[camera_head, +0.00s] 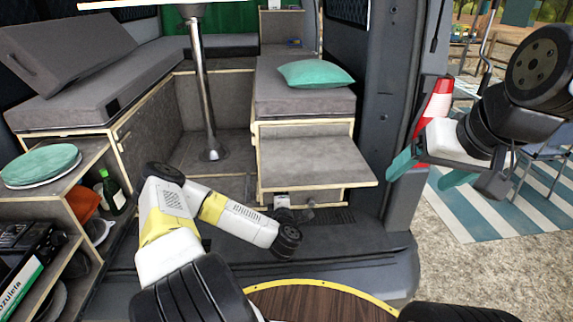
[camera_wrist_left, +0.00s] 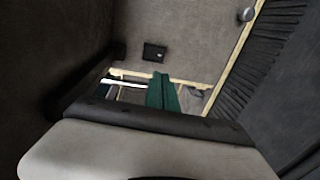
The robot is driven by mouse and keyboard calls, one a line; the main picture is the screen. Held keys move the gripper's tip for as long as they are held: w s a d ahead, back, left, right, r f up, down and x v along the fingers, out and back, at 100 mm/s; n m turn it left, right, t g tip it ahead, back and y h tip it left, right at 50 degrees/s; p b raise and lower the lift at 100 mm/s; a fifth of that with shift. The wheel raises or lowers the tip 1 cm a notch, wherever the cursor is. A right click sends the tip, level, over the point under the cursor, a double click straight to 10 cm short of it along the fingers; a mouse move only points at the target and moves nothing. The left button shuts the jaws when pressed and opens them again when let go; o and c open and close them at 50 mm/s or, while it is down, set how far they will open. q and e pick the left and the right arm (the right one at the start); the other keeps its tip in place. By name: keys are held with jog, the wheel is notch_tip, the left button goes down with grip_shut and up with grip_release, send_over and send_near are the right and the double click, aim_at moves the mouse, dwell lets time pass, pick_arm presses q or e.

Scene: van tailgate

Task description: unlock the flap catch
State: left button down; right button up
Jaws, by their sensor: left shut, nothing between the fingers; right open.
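The grey flap (camera_head: 315,160) with a pale wooden edge juts out below the seat cushion on the right side of the van. My left arm reaches in low under it, and its gripper is mostly hidden in the head view. In the left wrist view, the dark green fingers of my left gripper (camera_wrist_left: 162,94) are together with nothing between them. Beyond them, a small black square fitting (camera_wrist_left: 154,52) sits on a grey-brown panel. A round silver knob (camera_wrist_left: 245,14) is at upper right. I cannot tell which one is the catch. My right gripper (camera_head: 431,173) is open and empty outside the van.
A steel table post (camera_head: 203,90) stands in the van's middle. A teal pillow (camera_head: 315,74) lies on the right seat. A traffic cone (camera_head: 436,103) stands behind my right gripper.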

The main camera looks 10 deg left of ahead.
pick_arm(q)
jog(key=x, duration=1.4)
jog(key=shift+w+f, duration=0.1)
jog(key=shift+w, duration=0.05)
